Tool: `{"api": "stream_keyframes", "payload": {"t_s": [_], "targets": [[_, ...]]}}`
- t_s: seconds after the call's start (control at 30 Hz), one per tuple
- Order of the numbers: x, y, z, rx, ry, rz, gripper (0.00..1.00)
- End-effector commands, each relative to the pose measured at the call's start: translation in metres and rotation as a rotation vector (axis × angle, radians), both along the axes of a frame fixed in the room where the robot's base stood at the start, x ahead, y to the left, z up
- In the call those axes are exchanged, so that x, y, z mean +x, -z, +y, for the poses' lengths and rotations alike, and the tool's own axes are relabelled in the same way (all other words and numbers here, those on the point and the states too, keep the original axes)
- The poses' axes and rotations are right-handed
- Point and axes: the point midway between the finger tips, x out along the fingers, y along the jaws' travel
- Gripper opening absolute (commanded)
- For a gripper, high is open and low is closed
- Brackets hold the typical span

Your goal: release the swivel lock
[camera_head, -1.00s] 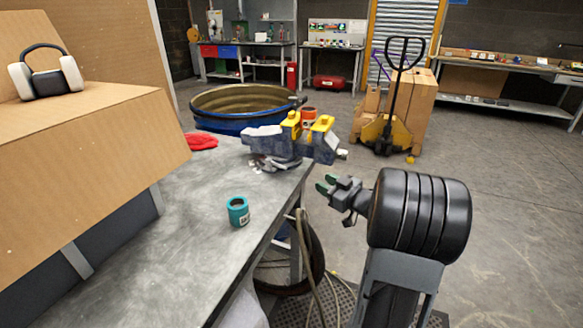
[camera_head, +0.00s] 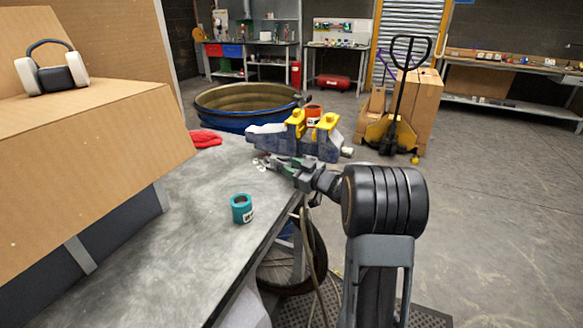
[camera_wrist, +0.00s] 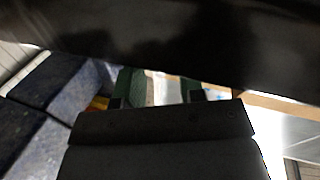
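A blue-grey bench vise (camera_head: 295,141) with yellow jaw pieces (camera_head: 297,122) stands at the far corner of the grey workbench. Its swivel lock is not clearly seen; the vise's base is partly hidden behind my gripper. My gripper (camera_head: 282,163) is at the near side of the vise, low by its base, fingers pointing left. I cannot tell whether it touches the vise. In the wrist view the green fingertips (camera_wrist: 158,86) stand apart with a gap between them, and the vise's blue body (camera_wrist: 45,100) fills the left. A dark shape covers the top of that view.
A teal can (camera_head: 241,208) stands on the workbench (camera_head: 190,235) near its right edge. A red cloth (camera_head: 205,138) lies behind it. An orange can (camera_head: 314,112) and a large blue drum (camera_head: 245,106) are beyond the vise. Cardboard boxes (camera_head: 90,150) take the left.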

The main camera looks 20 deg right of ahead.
Motion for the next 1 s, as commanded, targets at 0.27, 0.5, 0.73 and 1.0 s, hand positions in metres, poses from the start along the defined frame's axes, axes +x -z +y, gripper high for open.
{"api": "stream_keyframes", "payload": {"t_s": [0.27, 0.5, 0.73, 1.0], "targets": [[0.0116, 0.0003, 0.0060, 0.001, 0.001, 0.000, 0.36], [0.0118, 0.0002, 0.0061, 0.001, 0.001, 0.000, 0.36], [0.0116, 0.0001, 0.0059, 0.000, 0.001, 0.001, 0.15], [0.0116, 0.0001, 0.0057, 0.000, 0.001, 0.001, 0.00]]}}
